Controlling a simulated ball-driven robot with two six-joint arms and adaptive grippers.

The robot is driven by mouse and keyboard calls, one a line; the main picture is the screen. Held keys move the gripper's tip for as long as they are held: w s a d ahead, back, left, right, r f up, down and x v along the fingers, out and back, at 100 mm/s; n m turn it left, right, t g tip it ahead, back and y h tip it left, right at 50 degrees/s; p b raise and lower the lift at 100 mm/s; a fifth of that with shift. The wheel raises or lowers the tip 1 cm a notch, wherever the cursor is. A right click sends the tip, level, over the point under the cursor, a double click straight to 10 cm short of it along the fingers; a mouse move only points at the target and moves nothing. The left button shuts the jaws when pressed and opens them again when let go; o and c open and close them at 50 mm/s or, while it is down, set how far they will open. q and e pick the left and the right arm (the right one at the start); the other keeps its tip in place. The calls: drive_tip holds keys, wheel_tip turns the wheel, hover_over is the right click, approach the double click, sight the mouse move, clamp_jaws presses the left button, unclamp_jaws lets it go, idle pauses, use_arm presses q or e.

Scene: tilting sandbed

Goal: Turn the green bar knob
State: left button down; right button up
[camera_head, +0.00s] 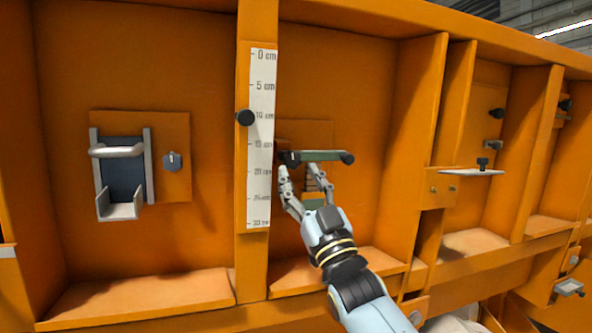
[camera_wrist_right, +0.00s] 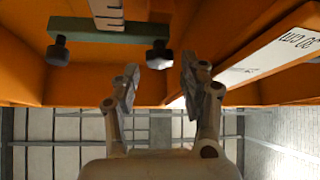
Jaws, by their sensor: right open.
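The green bar (camera_head: 322,156) lies nearly level in the orange bay right of the ruler, with a dark knob at each end. It also shows in the right wrist view as a green bar (camera_wrist_right: 105,31) with two dark knobs hanging from it. My right gripper (camera_head: 299,172) is open just below the bar's left end, the end near the ruler. In the right wrist view its fingers (camera_wrist_right: 158,80) stand apart, with the nearer dark knob (camera_wrist_right: 158,54) beyond the gap between them. I cannot tell whether they touch it. My left gripper is not in view.
The left bay holds a grey latch with a handle (camera_head: 118,151) and a small blue-grey knob (camera_head: 172,161). An orange divider (camera_head: 425,150) bounds the right side.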

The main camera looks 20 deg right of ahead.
drive_tip(key=v, duration=0.9)
